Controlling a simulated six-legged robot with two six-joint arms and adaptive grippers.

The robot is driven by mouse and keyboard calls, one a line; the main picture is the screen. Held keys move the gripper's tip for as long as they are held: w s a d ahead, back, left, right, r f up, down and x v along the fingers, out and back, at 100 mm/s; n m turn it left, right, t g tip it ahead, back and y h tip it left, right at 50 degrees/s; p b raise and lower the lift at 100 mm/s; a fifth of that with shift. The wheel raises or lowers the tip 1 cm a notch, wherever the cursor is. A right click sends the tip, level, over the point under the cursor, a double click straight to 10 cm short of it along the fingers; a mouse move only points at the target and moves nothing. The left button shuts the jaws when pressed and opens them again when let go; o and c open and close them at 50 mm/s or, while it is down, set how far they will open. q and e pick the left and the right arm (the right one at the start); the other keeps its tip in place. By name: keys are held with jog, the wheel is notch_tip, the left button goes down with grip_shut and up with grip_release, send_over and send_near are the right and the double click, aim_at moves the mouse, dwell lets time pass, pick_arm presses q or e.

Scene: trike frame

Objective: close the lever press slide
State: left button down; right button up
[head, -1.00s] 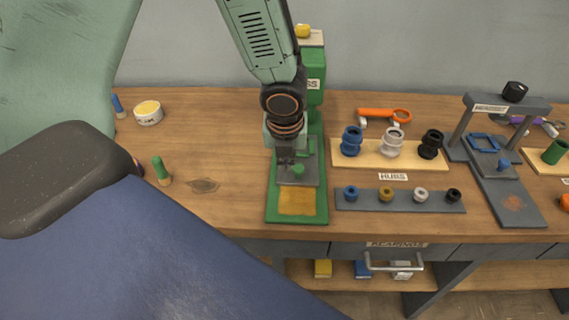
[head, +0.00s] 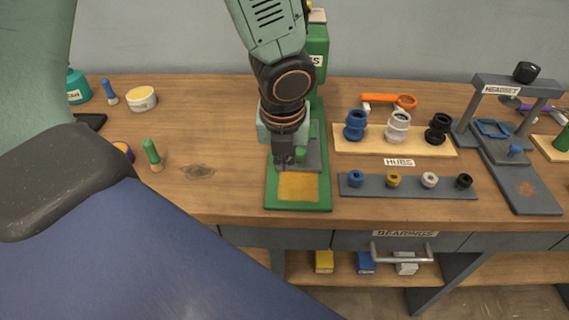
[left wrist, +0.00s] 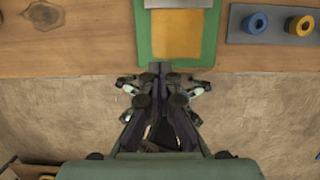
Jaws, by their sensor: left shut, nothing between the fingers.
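The lever press (head: 318,55) stands on the bench, with a green column and a long green base. Its grey slide (head: 313,160) with a green knob (head: 300,153) lies on the base. A bare tan pad (head: 298,187) shows in front of the slide; it also shows in the left wrist view (left wrist: 177,35). My left gripper (head: 283,162) is shut and empty. It points down just left of the knob, over the slide; whether it touches is unclear. The arm hides part of the column and slide. The left wrist view shows the shut fingers (left wrist: 160,68). My right gripper is out of view.
Right of the press are a hub board (head: 385,146) and a grey bearing strip (head: 410,192). A headset press (head: 510,140) stands further right. A green-handled tool (head: 152,155) and a yellow-topped tin (head: 141,98) are left. The bench between tool and press is clear.

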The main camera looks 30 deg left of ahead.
aim_at(287, 176)
pick_arm(q)
jog(key=b+x, duration=0.7)
jog(key=x, duration=0.2)
jog(key=shift+d+f, duration=0.15)
jog(key=shift+f, duration=0.25)
jog(key=w+a, duration=0.2)
jog(key=shift+w+r, duration=0.2)
jog(key=shift+w, duration=0.2)
jog(key=shift+w+a, duration=0.15)
jog(key=shift+w, duration=0.2)
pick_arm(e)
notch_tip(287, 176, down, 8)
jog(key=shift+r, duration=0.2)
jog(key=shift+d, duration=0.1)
